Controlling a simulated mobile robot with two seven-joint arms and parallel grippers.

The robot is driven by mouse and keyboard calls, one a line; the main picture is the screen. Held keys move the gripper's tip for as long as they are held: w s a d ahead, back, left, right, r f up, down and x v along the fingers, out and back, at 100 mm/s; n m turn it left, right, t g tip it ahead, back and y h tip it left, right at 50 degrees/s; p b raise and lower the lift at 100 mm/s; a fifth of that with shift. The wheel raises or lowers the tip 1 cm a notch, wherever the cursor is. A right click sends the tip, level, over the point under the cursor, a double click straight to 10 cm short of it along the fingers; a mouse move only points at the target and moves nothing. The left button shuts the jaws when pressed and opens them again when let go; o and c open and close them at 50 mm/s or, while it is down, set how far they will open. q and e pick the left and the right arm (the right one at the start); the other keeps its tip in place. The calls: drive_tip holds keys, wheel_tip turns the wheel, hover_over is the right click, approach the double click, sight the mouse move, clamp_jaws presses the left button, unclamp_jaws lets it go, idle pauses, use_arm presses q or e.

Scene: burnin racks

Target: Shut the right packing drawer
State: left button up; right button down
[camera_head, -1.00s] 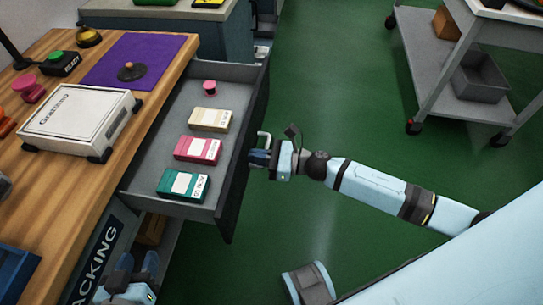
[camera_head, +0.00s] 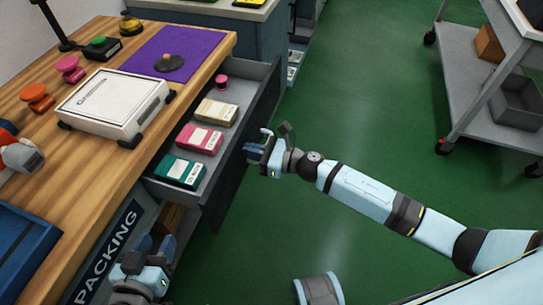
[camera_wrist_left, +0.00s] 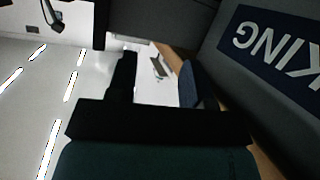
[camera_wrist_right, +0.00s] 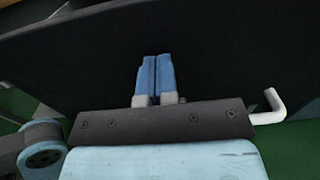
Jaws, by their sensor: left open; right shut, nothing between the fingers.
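The right packing drawer (camera_head: 207,180) is partly open under the wooden bench. It holds a pink knob-like piece (camera_head: 221,82) and a tan box (camera_head: 217,112), a crimson box (camera_head: 199,139) and a teal box (camera_head: 181,171). My right gripper (camera_head: 250,152) is shut and empty at the outer face of the dark drawer front (camera_head: 240,140). In the right wrist view its blue fingertips (camera_wrist_right: 155,60) point at that front; contact is hard to tell. The pale handle (camera_wrist_right: 274,106) is beside the fingers, not between them. My left gripper (camera_head: 155,246) is open and empty below the drawer, near the PACKING sign (camera_head: 108,252).
The wooden bench (camera_head: 100,178) carries a white scale (camera_head: 115,103), a purple mat (camera_head: 172,53), coloured knobs and a blue tray (camera_head: 22,248). A grey cart (camera_head: 465,100) stands at the right. The green floor (camera_head: 345,110) between is clear.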

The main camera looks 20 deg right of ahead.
drive_tip(key=b, duration=0.1)
approach(194, 139)
drive_tip(key=shift+a+r, duration=0.3)
drive_tip(key=shift+r, duration=0.35)
drive_tip(key=b+x, duration=0.2)
drive_tip(key=x, duration=0.6)
drive_tip(key=shift+w+a, duration=0.45)
drive_tip(key=shift+a, duration=0.05)
drive_tip(key=shift+r+b, duration=0.1)
drive_tip(key=shift+b, duration=0.2)
drive_tip(key=shift+w+r, duration=0.1)
use_arm(q)
drive_tip(key=w+d+r+t+h, duration=0.1)
drive_tip(key=d+r+t+h, duration=0.1)
drive_tip(key=r, duration=0.5)
drive_tip(key=shift+d+r+t+h, duration=0.35)
drive_tip(key=shift+d+t+h, duration=0.05)
drive_tip(key=shift+d+t, duration=0.3)
use_arm(e)
drive_tip(key=shift+a, duration=0.1)
drive_tip(key=shift+r, duration=0.1)
use_arm(q)
drive_tip(key=shift+a+f, duration=0.1)
drive_tip(key=shift+f, duration=0.05)
